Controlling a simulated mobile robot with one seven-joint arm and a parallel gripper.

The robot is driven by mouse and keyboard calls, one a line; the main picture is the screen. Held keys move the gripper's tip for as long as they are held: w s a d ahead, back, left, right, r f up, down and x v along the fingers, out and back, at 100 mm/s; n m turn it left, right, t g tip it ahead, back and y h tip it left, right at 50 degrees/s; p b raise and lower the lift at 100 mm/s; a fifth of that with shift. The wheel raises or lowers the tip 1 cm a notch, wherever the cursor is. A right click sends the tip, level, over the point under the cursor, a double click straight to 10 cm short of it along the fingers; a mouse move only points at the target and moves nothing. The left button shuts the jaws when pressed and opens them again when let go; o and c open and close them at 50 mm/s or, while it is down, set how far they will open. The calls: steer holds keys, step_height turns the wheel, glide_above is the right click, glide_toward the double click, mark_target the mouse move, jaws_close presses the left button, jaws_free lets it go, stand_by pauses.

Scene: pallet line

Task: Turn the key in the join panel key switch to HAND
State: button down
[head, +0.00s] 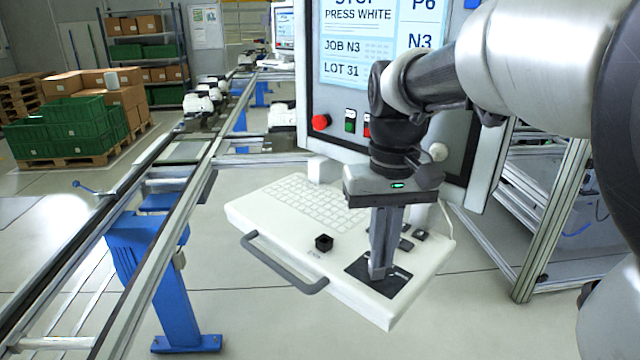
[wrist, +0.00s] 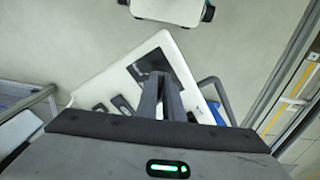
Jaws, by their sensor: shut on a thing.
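My gripper (head: 378,275) points down over the white keyboard panel (head: 262,222), with its fingertips at a dark square plate (head: 396,286) on the panel's near right corner. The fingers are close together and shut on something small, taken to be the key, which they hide. The wrist view shows the fingers (wrist: 160,80) reaching to the same dark plate (wrist: 133,66). The key switch's position and its markings cannot be read in either view.
Small dark switches (head: 420,234) sit behind my fingers. A screen (head: 350,45) with red (head: 320,122) and green buttons stands behind. A conveyor rail (head: 150,225) runs at left.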

steer(key=n, duration=0.3)
steer(key=shift+w+d+r+n, duration=0.1)
steer(key=shift+w+d+n, duration=0.1)
steer(key=shift+d+n, duration=0.1)
steer(key=n, duration=0.3)
steer(key=shift+d+p, duration=0.15)
steer(key=shift+p, duration=0.2)
steer(key=shift+w, duration=0.1)
steer(key=shift+n, duration=0.8)
steer(key=n+p, duration=0.1)
steer(key=n, duration=0.2)
steer(key=shift+w+d, duration=0.1)
steer(key=shift+w, duration=0.05)
steer(key=n, duration=0.4)
steer(key=shift+w+n, duration=0.2)
steer(key=shift+n, duration=0.2)
steer(key=c, duration=2.3)
jaws_free()
steer(key=o, duration=0.5)
steer(key=shift+w+d, duration=0.1)
